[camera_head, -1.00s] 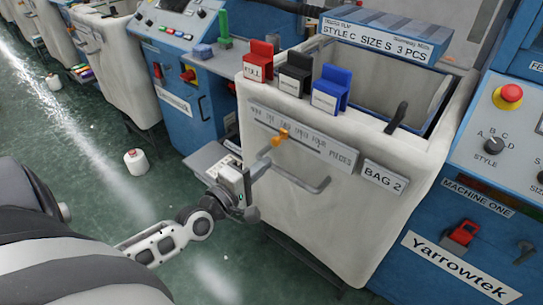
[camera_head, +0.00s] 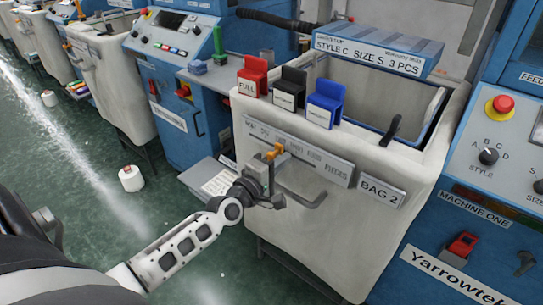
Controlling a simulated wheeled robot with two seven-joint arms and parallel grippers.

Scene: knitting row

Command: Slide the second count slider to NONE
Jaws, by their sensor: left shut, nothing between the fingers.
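The orange count slider (camera_head: 273,152) sits near the left end of the grey scale plate (camera_head: 325,167) on the front of the white bag bin marked BAG 2 (camera_head: 381,191). The plate's lettering is too small to read surely, so I cannot tell which mark the slider is at. My left gripper (camera_head: 269,167) is shut and empty, its fingertips just below and in front of the slider. I cannot tell whether they touch it. The gripper hides part of the bin's front. My right gripper is not in view.
Red (camera_head: 252,76), black (camera_head: 289,90) and blue (camera_head: 326,102) tabs stand on the bin's rim. A yarn cone (camera_head: 131,178) stands on the floor at left. The blue Yarrowtek machine (camera_head: 440,245) is at right.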

